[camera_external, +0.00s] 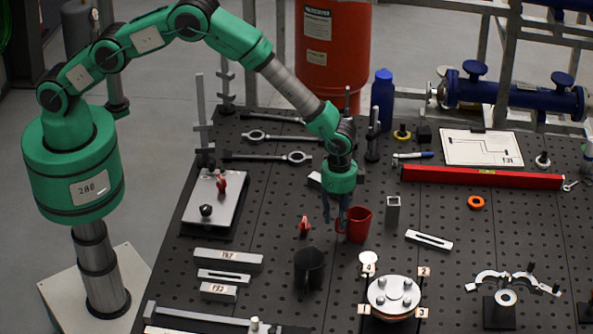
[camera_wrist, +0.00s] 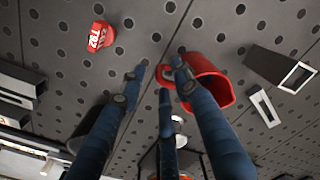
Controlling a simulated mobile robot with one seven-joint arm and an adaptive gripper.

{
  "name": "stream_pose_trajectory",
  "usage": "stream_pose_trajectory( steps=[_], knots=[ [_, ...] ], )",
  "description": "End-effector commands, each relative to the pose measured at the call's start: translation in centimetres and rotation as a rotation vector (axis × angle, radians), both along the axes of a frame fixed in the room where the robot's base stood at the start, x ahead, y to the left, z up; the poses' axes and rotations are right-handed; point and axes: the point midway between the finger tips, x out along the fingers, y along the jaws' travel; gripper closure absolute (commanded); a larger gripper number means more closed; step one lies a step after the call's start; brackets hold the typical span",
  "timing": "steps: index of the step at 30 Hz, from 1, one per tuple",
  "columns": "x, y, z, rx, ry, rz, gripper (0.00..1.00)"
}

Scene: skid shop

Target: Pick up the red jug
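The red jug (camera_external: 358,224) stands upright on the black perforated table, near its middle. In the wrist view the red jug (camera_wrist: 208,84) is right of centre, its handle facing the fingers. My gripper (camera_external: 336,213) is low over the table at the jug's left, handle side. In the wrist view my gripper (camera_wrist: 160,76) has its blue fingers spread apart, with the right fingertip overlapping the handle. I cannot tell whether it touches the handle. No object is clearly held.
A black mug (camera_external: 308,268) stands in front, and a small red piece (camera_external: 304,227) lies to the left. A hollow grey block (camera_external: 393,214) and a slotted bar (camera_external: 429,240) are to the right. A flanged disc (camera_external: 393,297) stands nearer the front.

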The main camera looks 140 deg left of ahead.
Motion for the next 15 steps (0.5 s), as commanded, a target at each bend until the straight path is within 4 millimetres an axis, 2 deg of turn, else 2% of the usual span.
stream_pose_trajectory(
  steps=[9, 15],
  knots=[
    [0.0, 0.0, -2.8, 0.000, 0.000, 0.000, 0.68],
    [0.0, 0.0, -3.2, 0.000, 0.000, 0.000, 0.68]
  ],
)
